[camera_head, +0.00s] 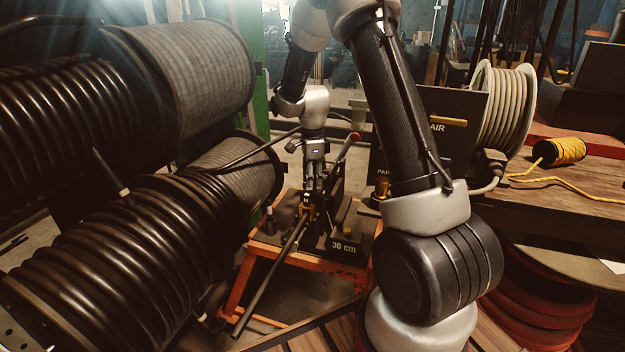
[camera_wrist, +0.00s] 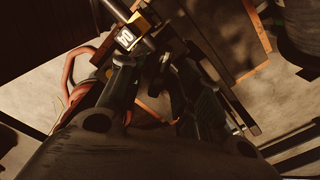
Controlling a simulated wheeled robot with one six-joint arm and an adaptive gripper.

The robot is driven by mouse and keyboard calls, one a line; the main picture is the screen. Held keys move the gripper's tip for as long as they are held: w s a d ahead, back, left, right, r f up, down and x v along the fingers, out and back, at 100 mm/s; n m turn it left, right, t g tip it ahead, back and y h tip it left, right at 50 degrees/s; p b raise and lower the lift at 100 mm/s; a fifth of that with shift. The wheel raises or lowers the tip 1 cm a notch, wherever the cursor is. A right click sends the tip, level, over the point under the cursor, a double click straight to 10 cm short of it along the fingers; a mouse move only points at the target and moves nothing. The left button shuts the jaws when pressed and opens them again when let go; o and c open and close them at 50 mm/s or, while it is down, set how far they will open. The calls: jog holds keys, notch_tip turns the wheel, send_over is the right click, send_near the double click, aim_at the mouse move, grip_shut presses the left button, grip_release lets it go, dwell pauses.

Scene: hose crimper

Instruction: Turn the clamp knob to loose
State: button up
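The hose crimper (camera_head: 343,243) is a dark block marked "30 cm" on an orange stand. My gripper (camera_head: 311,192) points down over its left part. A small yellow-orange part (camera_head: 307,209) sits just below the fingertips, where a dark hose (camera_head: 272,275) meets the crimper; I cannot tell whether it is the clamp knob. A yellow part with a pale label (camera_wrist: 127,37) shows in the wrist view near the left fingertip. There my gripper (camera_wrist: 150,70) has its fingers apart, with no clearly held thing between them. The knob's setting cannot be read.
Large black hose reels (camera_head: 120,250) fill the left side, close to the crimper. A red-tipped lever (camera_head: 355,137) rises behind it. A dark panel marked "AIR" (camera_head: 455,130) and a pale hose reel (camera_head: 506,105) stand to the right. Yellow cord (camera_head: 560,151) lies on the bench.

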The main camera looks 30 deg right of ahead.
jog(key=shift+f, duration=0.3)
jog(key=shift+c, duration=0.4)
grip_shut()
